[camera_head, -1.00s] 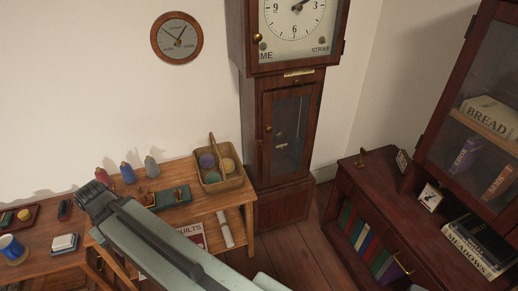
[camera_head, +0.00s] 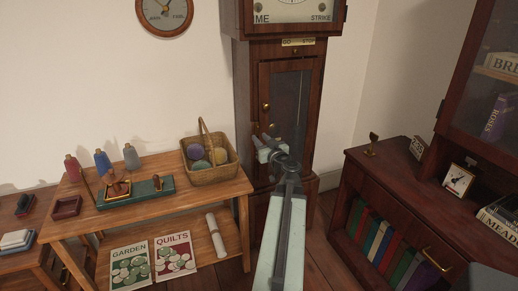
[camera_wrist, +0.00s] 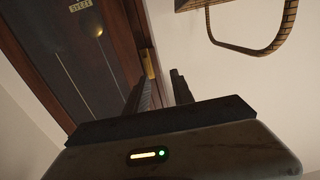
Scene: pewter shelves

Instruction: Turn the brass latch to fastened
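The tall clock's trunk door (camera_head: 290,90) is dark wood with a glass pane. A small brass fitting (camera_head: 266,106) sits on its left edge, with another brass spot (camera_head: 271,126) just below it, near my gripper. I cannot tell which is the latch, or how it is turned. My gripper (camera_head: 258,142) is in front of the lower trunk, just below these fittings. In the wrist view my gripper's fingers (camera_wrist: 160,84) are apart with nothing between them. A narrow upright brass piece (camera_wrist: 149,63) shows on the case edge beyond the fingertips.
A wicker basket (camera_head: 212,172) with yarn balls stands on the wooden table (camera_head: 235,187) left of the clock; its handle rises close to my gripper. A low dark bookcase (camera_head: 345,178) stands at the right. Floor shows between clock and bookcase.

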